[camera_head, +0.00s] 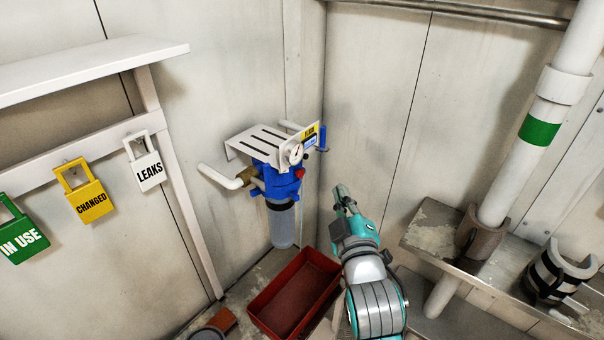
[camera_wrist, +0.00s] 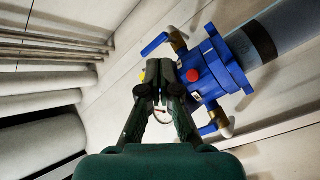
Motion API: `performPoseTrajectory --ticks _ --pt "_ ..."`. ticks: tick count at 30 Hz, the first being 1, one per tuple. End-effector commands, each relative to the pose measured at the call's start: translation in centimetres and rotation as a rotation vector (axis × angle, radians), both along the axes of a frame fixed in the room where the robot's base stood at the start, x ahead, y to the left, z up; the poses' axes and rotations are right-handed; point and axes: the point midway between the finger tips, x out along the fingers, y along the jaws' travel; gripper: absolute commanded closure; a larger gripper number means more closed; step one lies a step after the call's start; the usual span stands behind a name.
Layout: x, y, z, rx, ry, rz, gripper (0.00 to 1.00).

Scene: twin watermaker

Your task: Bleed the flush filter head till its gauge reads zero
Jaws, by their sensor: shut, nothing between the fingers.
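The flush filter head (camera_head: 272,180) is blue and hangs under a white slotted bracket (camera_head: 250,143), with a grey translucent bowl (camera_head: 283,230) below it. Its round white gauge (camera_head: 295,153) faces out at the front; the needle is too small to read. A red button (camera_head: 300,174) sits on the head just below the gauge. In the wrist view the red button (camera_wrist: 193,75) shows just right of the fingertips, on the blue head (camera_wrist: 216,62). My gripper (camera_head: 341,193) is shut and empty, apart from the head, to its right and lower in the head view.
Blue valve levers (camera_wrist: 155,44) (camera_wrist: 208,129) flank the head. A red tray (camera_head: 290,300) lies on the floor below. A worn bench (camera_head: 430,222) with a white pipe (camera_head: 535,125) stands right. Padlock-shaped tags, including LEAKS (camera_head: 149,171), hang left.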

Motion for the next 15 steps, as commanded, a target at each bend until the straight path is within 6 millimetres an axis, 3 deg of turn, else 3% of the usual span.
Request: performPoseTrajectory --ticks 15 --pt "3.7 4.7 0.0 0.001 0.0 0.001 1.0"
